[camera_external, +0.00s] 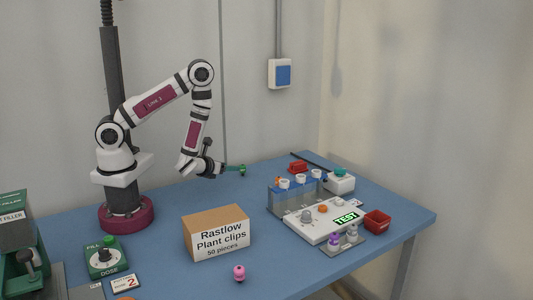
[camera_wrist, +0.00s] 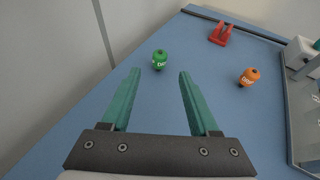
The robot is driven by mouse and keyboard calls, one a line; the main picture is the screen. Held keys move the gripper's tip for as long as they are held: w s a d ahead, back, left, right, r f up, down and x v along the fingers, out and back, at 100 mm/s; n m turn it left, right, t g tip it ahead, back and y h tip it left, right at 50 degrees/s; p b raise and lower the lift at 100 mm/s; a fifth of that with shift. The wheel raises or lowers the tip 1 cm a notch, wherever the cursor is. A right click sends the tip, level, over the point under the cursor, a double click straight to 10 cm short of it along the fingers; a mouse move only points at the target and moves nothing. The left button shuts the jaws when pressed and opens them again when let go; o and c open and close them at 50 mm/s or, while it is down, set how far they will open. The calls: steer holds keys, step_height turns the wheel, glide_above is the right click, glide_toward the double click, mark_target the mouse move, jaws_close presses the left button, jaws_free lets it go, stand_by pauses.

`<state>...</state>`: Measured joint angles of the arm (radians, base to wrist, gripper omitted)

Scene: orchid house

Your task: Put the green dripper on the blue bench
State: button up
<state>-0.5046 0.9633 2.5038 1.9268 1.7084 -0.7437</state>
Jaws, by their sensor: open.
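The green dripper (camera_wrist: 160,60) stands upright on the blue bench (camera_wrist: 110,125) in the wrist view, just beyond my fingertips and between their lines. In the external view the green dripper (camera_external: 243,170) shows small beside the end of my gripper (camera_external: 238,168). In the wrist view my gripper (camera_wrist: 156,72) is open, with two green fingers apart and nothing between them. The blue bench (camera_external: 165,240) runs across the external view.
An orange dripper (camera_wrist: 248,76) and a red clip-like part (camera_wrist: 220,33) are to the right. A rack (camera_external: 296,198) stands right of my gripper. A cardboard box (camera_external: 215,232) and a pink dripper (camera_external: 239,272) are nearer the front. The bench left of the green dripper is clear.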

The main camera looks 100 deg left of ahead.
steer(key=s+d+r+n+g, duration=0.1)
steer(key=s+r+n+g, duration=0.2)
steer(key=r, duration=0.3)
steer(key=s+d+r+n+g+y, duration=0.1)
steer(key=s+r+n+g, duration=0.1)
steer(key=r+n, duration=0.3)
steer(key=s+d+r+n+g, duration=0.1)
steer(key=s+r+n+g, duration=0.15)
steer(key=r, duration=0.45)
steer(key=s+d+n+t+h, duration=0.1)
steer(key=s+d+n+h, duration=0.1)
steer(key=d+h, duration=0.4)
steer(key=s+d+n+t+h, duration=0.1)
steer(key=d+h, duration=0.5)
steer(key=d, duration=1.1)
steer(key=shift+s+d+f+n+t, duration=0.15)
steer(key=shift+s+f+n+t, duration=0.35)
steer(key=shift+n, duration=0.75)
